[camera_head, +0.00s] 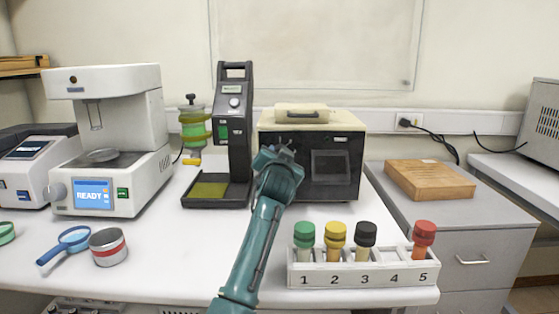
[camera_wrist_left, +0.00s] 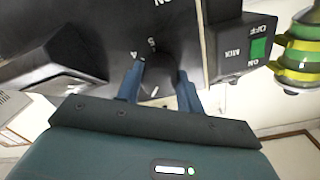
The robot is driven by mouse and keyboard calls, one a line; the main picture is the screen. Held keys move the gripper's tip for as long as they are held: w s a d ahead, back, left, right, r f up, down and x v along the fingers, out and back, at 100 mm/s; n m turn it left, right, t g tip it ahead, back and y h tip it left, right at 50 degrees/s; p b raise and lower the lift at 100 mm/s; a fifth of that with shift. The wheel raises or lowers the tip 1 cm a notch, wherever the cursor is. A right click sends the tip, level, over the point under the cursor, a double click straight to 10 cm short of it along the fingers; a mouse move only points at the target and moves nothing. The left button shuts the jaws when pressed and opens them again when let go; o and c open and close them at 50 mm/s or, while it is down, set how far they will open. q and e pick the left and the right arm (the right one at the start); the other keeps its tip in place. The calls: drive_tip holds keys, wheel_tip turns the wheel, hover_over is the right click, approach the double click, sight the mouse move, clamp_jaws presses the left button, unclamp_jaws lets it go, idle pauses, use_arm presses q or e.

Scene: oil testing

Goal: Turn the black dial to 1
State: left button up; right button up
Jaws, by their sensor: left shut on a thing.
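The black dial (camera_wrist_left: 160,84) is on the front of a black box-shaped device (camera_head: 348,188) with a cream top. In the left wrist view it sits between the two blue fingers of my left gripper (camera_wrist_left: 161,76), with a short white mark on it. The numerals 4 and 5 show upside down on the panel near the fingertips; I cannot see a 1. My left gripper (camera_head: 276,154) is shut on the dial. In the head view the gripper and wrist hide the dial. My right gripper is in neither view.
A black stand with a tray (camera_head: 215,190) is close to the left of the device, and its switch box (camera_wrist_left: 245,48) shows in the wrist view. A numbered rack (camera_head: 345,270) with capped tubes stands in front. A white READY machine (camera_head: 108,140) is further left.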

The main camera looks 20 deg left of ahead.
use_arm(q)
drive_tip(key=shift+n+b, duration=0.45)
drive_tip(key=shift+n, duration=3.65)
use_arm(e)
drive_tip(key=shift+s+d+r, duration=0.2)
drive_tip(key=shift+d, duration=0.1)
use_arm(q)
drive_tip(key=o, duration=1)
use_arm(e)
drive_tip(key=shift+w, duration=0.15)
